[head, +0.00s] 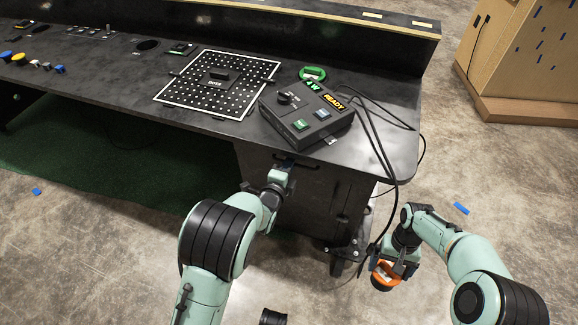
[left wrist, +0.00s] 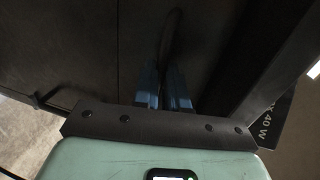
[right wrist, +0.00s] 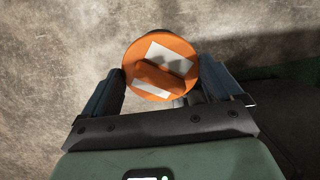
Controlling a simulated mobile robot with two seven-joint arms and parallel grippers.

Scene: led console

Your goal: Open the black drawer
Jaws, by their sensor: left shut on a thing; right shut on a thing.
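The black drawer (head: 313,192) is in the black cabinet under the right end of the desk, below the control box. My left gripper (head: 287,163) is at the top of its front, just under the desk edge. In the left wrist view my left fingers (left wrist: 165,88) are close together on a dark curved handle (left wrist: 172,40). The drawer's front looks flush with the cabinet, though the arm partly hides it. My right gripper (head: 392,262) is low, right of the desk, shut on an orange round object (right wrist: 160,66) with white patches.
A control box (head: 305,118) with a knob, buttons and a READY label stands on the desk (head: 210,135), beside a perforated plate (head: 187,88). Black cables (head: 372,130) hang over the desk's right edge. A cardboard box (head: 520,60) stands at right. Floor right of the desk is mostly clear.

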